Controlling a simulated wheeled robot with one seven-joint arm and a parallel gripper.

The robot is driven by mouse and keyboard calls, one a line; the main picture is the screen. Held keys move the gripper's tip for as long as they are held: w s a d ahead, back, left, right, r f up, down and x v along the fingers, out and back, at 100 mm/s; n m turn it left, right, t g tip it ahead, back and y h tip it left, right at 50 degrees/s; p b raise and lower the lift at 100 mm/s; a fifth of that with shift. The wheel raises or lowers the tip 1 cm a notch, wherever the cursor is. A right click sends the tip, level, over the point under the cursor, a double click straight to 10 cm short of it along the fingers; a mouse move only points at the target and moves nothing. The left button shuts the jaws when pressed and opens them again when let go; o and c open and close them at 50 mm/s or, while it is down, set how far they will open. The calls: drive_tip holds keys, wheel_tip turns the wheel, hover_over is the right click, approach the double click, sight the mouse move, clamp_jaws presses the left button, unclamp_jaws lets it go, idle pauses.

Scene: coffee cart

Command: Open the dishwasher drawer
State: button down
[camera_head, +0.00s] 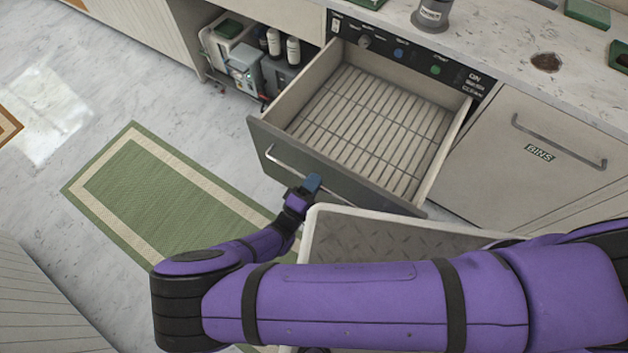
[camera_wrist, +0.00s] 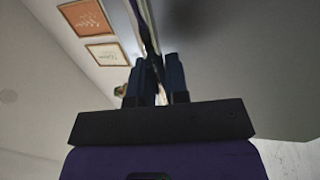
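The dishwasher drawer (camera_head: 372,120) is pulled well out from the counter. Its slatted rack floor shows and looks empty. Its dark front panel (camera_head: 262,137) carries a long metal handle (camera_head: 285,165). My gripper (camera_head: 313,183) is at this handle, in front of the panel. In the wrist view my gripper's two dark blue fingers (camera_wrist: 156,72) stand close together, with the handle bar (camera_wrist: 146,28) running between them. They look closed on it. The drawer front (camera_wrist: 235,50) fills the right of that view. My gripper hides part of the handle.
A control panel (camera_head: 400,52) with buttons is above the drawer. An open shelf with bottles (camera_head: 285,48) is at the left. A green rug (camera_head: 175,190) lies on the mostly clear floor to the left.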

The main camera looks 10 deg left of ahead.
sight(322, 172)
drive_tip(key=x, duration=0.3)
drive_tip(key=f+x, duration=0.1)
drive_tip(key=x, duration=0.1)
drive_tip(key=shift+w+d, duration=0.15)
drive_tip(key=shift+w, duration=0.1)
drive_tip(key=c, duration=1.2)
unclamp_jaws()
drive_tip(key=shift+o, duration=0.2)
